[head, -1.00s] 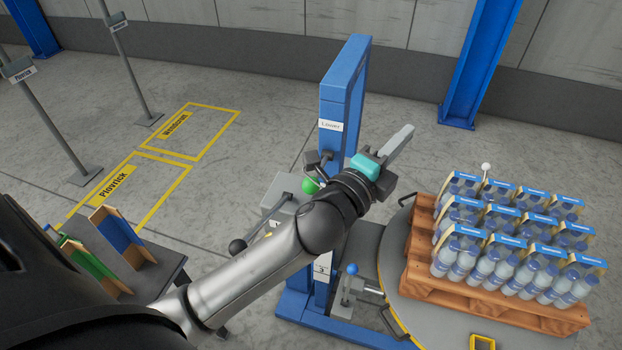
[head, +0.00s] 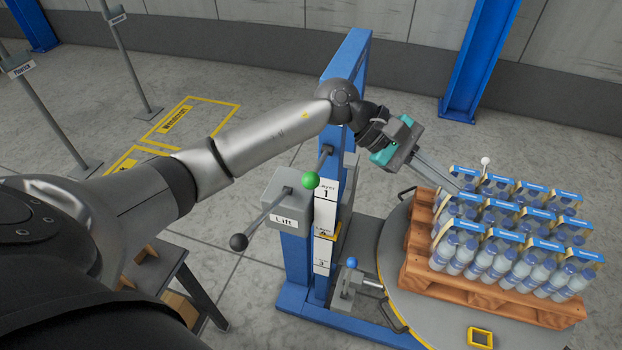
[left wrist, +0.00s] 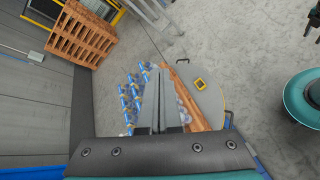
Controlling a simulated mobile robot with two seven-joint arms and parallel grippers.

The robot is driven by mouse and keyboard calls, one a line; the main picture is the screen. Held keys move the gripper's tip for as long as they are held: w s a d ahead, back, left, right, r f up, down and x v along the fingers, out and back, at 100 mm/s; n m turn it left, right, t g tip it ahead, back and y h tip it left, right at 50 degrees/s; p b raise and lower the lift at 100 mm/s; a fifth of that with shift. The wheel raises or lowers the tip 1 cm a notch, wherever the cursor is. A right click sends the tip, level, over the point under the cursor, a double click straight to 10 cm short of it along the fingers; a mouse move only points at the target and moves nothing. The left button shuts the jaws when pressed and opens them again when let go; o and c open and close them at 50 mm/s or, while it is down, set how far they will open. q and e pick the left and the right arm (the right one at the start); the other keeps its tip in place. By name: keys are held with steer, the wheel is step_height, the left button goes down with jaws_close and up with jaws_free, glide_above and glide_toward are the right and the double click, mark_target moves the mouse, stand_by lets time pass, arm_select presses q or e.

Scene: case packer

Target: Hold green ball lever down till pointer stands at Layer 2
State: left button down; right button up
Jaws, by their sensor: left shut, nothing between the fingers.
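The green ball (head: 310,180) of the lever stands beside the grey box labelled Lift (head: 284,222) on the blue column (head: 345,75). The white layer scale (head: 325,206) shows Layer 1 at the top, another label below it and 3 near the bottom. A yellow pointer (head: 330,233) appears to be at the middle label, which is too small to read surely. My left gripper (head: 455,184) is shut and empty, right of the column and apart from the green ball. Its closed fingers also show in the left wrist view (left wrist: 158,85). My right gripper is not in view.
A wooden pallet (head: 412,266) with several bottle packs stands on the round turntable (head: 425,318), below my left fingers. A black ball (head: 238,242) sticks out left of the Lift box. A blue ball lever (head: 351,262) stands low by the column.

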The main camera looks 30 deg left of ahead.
arm_select(q)
steer(key=w+a+f+m+g+y, duration=0.1)
steer(key=a+f+m+y, duration=0.15)
steer(key=a, duration=0.25)
steer(key=a+f+m+y, duration=0.1)
steer(key=a+y, duration=0.2)
steer(key=a, duration=0.2)
steer(key=r+m+g+y, duration=0.1)
steer(key=m+g+y, duration=0.1)
steer(key=y, duration=0.4)
glide_above(319, 164)
steer(key=s, duration=0.4)
steer(key=shift+d+r, duration=0.1)
steer(key=shift+s+d+f+b, duration=0.2)
steer(key=shift+f+b, duration=0.75)
steer(key=shift+f, duration=0.85)
steer(key=shift+s+d+f+b, duration=0.15)
steer(key=shift+f+b, duration=0.75)
steer(key=shift+f, duration=0.85)
steer(key=shift+a, duration=0.1)
